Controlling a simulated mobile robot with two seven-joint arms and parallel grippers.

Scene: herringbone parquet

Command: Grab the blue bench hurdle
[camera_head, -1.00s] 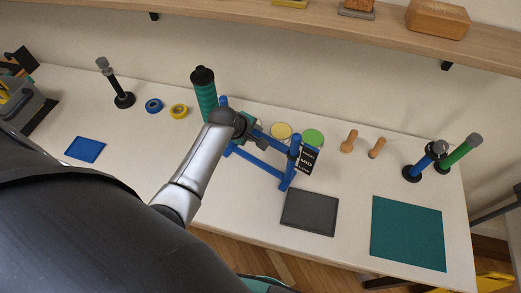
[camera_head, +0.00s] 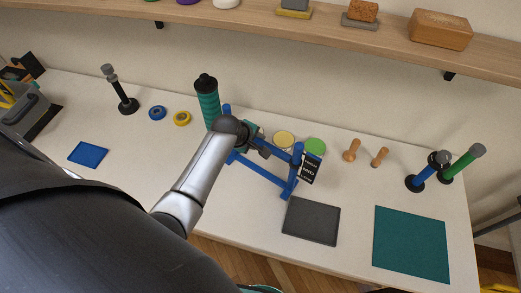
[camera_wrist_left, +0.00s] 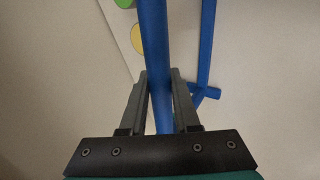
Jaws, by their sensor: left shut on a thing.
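The blue bench hurdle (camera_head: 260,174) is at the middle of the white table, upright, with a black label on its right post. My left gripper (camera_head: 264,147) is shut on its top bar, and the wrist hides part of the hurdle. In the left wrist view the blue bar (camera_wrist_left: 156,45) runs between the two fingers of the left gripper (camera_wrist_left: 158,82). I cannot tell whether the hurdle's feet touch the table. My right gripper is not in view.
A teal roller (camera_head: 208,104) stands close behind the hurdle's left end. Yellow (camera_head: 284,138) and green (camera_head: 315,146) discs lie behind it. A dark grey mat (camera_head: 311,221) lies in front, a teal mat (camera_head: 411,244) to the right. A wooden shelf (camera_head: 330,32) overhangs the back.

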